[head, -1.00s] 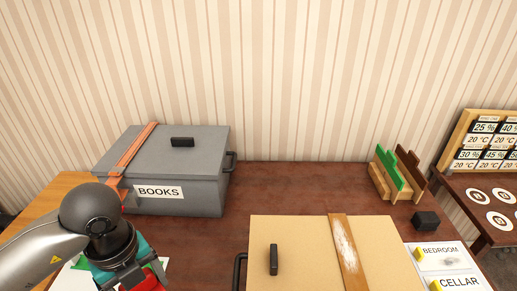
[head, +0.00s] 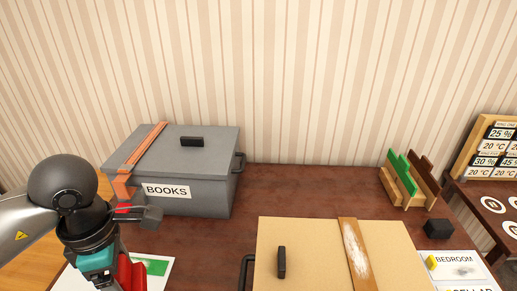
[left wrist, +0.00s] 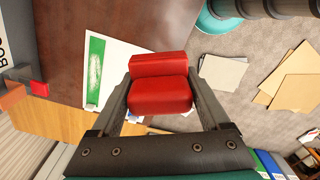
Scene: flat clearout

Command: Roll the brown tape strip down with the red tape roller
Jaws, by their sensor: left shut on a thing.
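My left gripper (head: 118,272) is at the lower left of the head view, shut on the red tape roller (head: 130,270). In the left wrist view the roller (left wrist: 160,88) sits between the two fingers, above a white sheet and the table's edge. The brown tape strip (head: 357,256) lies across the tan box lid (head: 300,240), right of the lid's black handle. It has a whitish, worn-looking streak along its upper part. The roller is well left of the strip and apart from it. My right gripper is not in view.
A grey BOOKS box (head: 205,190) with an orange strip stands at the back left. A white sheet with a green strip (head: 152,267) lies by my left gripper. A rack of green and brown pieces (head: 400,178), a black block (head: 438,229) and a BEDROOM card (head: 455,261) are right.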

